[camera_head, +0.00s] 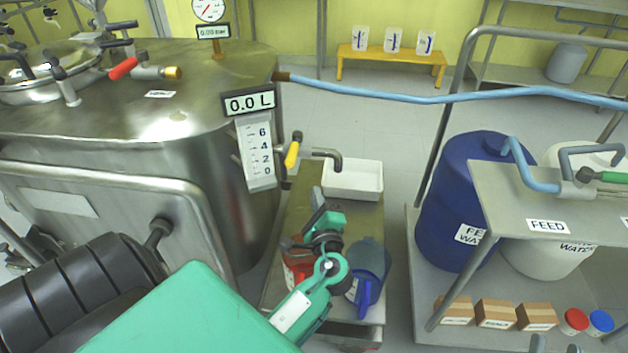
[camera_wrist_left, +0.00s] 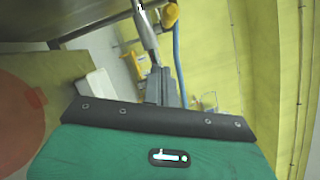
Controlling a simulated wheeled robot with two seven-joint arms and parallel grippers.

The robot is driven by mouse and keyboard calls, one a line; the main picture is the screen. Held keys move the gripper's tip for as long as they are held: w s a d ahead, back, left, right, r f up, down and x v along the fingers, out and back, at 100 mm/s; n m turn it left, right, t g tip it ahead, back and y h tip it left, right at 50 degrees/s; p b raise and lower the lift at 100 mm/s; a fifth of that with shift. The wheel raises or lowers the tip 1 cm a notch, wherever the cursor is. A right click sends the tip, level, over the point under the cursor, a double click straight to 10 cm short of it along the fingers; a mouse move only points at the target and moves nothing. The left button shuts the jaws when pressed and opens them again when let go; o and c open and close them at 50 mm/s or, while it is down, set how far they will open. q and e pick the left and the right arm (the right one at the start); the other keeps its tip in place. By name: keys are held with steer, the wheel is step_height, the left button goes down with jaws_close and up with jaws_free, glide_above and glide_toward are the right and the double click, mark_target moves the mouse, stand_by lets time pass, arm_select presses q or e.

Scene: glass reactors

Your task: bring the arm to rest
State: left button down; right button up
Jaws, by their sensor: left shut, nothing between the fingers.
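My left arm, with green covers, reaches up from the bottom of the head view. Its gripper (camera_head: 322,218) is shut and empty above the small steel table between the tank and the rack. It hides part of a red jug (camera_head: 297,272) and is close to a blue jug (camera_head: 368,268); I cannot tell the height between them. In the left wrist view the dark gripper (camera_wrist_left: 162,85) points away beyond my green wrist, with nothing visibly held. My right gripper is not recognisable in either view.
A steel tank (camera_head: 150,110) with a yellow-handled valve (camera_head: 292,153) stands at left. A white tray (camera_head: 352,180) lies on the steel table. A blue drum (camera_head: 465,200) stands on the rack at right. A blue hose (camera_head: 430,98) crosses behind. Open floor lies beyond the table.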

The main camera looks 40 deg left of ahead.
arm_select(q)
steer(key=shift+v, duration=1.15)
arm_select(e)
steer(key=shift+w+f+g, duration=0.1)
steer(key=shift+f+g, duration=0.2)
steer(key=shift+f, duration=0.05)
